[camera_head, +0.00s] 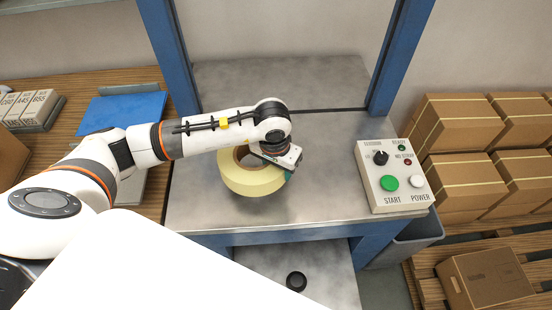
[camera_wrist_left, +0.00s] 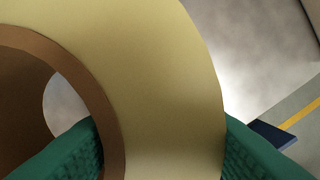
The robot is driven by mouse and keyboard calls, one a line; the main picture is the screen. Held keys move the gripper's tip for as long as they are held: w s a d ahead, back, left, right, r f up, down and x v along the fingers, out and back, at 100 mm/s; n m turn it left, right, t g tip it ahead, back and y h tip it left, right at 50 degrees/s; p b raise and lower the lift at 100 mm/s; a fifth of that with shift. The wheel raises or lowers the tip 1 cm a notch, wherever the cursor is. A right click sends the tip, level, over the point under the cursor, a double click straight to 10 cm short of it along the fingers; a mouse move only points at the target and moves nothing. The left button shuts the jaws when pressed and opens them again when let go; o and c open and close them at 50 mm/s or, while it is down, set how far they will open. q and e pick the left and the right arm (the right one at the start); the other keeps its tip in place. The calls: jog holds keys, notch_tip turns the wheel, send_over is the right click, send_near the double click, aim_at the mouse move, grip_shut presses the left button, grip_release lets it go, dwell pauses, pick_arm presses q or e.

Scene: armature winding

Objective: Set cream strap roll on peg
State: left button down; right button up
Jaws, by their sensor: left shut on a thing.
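The cream strap roll (camera_head: 250,181) is a wide ring with a brown core, over the grey metal table top in the head view. My left gripper (camera_head: 287,172) is shut on its right side. In the left wrist view the roll (camera_wrist_left: 170,80) fills the middle, its wall between green finger pads, one inside the core and one outside. I cannot tell if the roll touches the table. A short black round piece (camera_head: 296,281) stands on the lower shelf; it may be the peg, but I cannot tell. My right gripper is not in view.
A control box (camera_head: 391,176) with green and white buttons stands on the table's right side. Blue posts (camera_head: 401,55) rise at the back corners. Stacked cartons (camera_head: 455,131) are on the right. A blue folder (camera_head: 122,112) lies on the wooden bench at left.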

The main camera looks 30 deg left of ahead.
pick_arm(q)
jog(key=shift+w+f+p, duration=0.1)
jog(key=shift+f+p, duration=0.4)
jog(key=shift+f, duration=2.3)
jog(key=shift+f, duration=0.1)
jog(key=shift+f, duration=0.1)
jog(key=c, duration=0.7)
grip_release()
